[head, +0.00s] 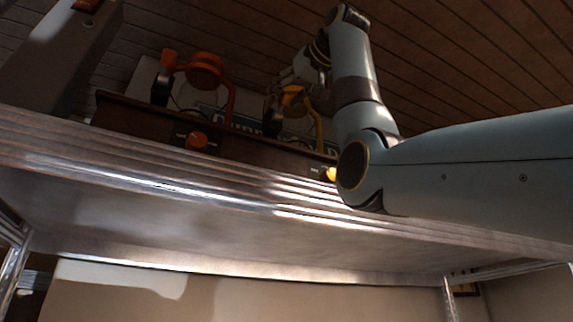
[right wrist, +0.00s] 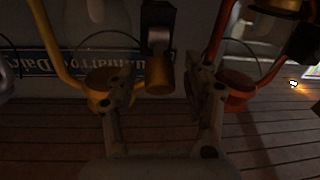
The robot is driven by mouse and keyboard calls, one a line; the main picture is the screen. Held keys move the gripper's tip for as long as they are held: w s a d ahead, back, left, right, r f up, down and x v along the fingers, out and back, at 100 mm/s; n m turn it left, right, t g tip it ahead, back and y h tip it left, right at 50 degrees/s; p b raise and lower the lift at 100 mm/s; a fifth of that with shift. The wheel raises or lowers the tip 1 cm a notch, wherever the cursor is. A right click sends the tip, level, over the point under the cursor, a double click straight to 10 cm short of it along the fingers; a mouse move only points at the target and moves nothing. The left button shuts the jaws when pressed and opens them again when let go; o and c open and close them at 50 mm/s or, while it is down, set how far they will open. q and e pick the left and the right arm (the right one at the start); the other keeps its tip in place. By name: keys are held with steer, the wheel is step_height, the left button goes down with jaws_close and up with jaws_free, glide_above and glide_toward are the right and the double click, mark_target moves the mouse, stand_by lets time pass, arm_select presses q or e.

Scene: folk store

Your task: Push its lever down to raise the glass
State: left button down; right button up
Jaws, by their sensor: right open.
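A yellow-framed device (head: 318,125) stands on the shelf, partly hidden behind my right arm. My right gripper (head: 300,72) is over its top in the head view. In the right wrist view its yellow frame (right wrist: 60,50) and round yellow part (right wrist: 110,85) show at left. A yellow cylindrical grip on a dark arm, seemingly the lever (right wrist: 159,75), lies between the fingertips of the open right gripper (right wrist: 165,90). I cannot tell whether they touch it. The glass cannot be made out clearly. My left gripper is not in view.
A similar red-orange device (head: 205,65) stands to the left; its round part (right wrist: 237,82) is near the right finger in the wrist view. Both share a dark wooden base (head: 240,148) with an orange knob (head: 196,139). A metal shelf edge (head: 180,185) runs in front.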

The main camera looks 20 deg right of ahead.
mark_target(283, 105)
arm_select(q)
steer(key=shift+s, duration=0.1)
